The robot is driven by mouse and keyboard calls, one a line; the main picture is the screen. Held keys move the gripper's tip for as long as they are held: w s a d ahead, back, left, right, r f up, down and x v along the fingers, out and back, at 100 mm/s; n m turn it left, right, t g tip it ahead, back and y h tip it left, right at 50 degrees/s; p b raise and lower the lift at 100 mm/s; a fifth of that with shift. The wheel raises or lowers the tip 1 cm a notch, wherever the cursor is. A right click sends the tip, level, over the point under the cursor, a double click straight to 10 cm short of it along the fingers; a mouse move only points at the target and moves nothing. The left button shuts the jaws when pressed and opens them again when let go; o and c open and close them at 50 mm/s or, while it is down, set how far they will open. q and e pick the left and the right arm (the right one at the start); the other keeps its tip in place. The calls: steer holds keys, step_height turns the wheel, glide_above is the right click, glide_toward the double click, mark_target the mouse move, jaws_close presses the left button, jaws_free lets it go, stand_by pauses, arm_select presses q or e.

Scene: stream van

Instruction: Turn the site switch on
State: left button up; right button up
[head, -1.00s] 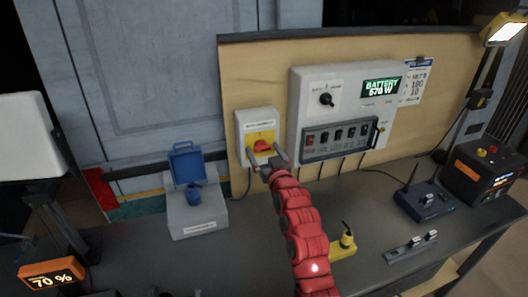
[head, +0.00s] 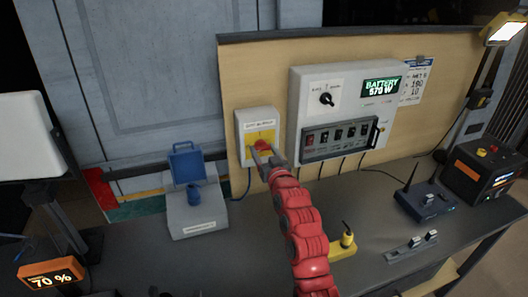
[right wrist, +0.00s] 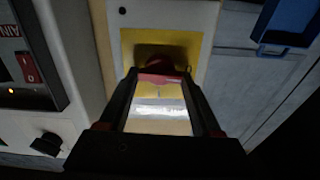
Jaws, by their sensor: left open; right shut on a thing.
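The site switch (head: 243,129) is a pale box with a yellow plate and a red rotary handle (head: 261,146), mounted on the wooden board left of the battery panel. My right gripper (head: 263,153), on the red arm, is shut on the red handle. In the right wrist view the handle (right wrist: 158,63) sits at the fingertips in front of the yellow plate (right wrist: 194,57). The fingers partly hide the handle, so I cannot tell its exact setting. Only the dark tips of my left gripper (head: 159,292) show at the bottom edge, and it is open.
The battery panel (head: 309,84) with a black knob and a row of switches stands close right of the switch. A yellow object (head: 342,246) lies on the bench, right of my arm.

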steer(key=m+b, duration=0.1)
steer(key=m, duration=0.2)
steer(key=shift+d+m, duration=0.15)
steer(key=shift+m, duration=0.15)
steer(key=m, duration=0.3)
steer(key=shift+m+p, duration=0.3)
steer(key=shift+m, duration=0.1)
steer(key=m+p, duration=0.2)
steer(key=m, duration=0.3)
steer(key=shift+r, duration=0.1)
steer(key=shift+f+m+p, duration=0.2)
steer(key=shift+m+p, duration=0.75)
steer(key=shift+m, duration=1.45)
steer(key=o, duration=1.4)
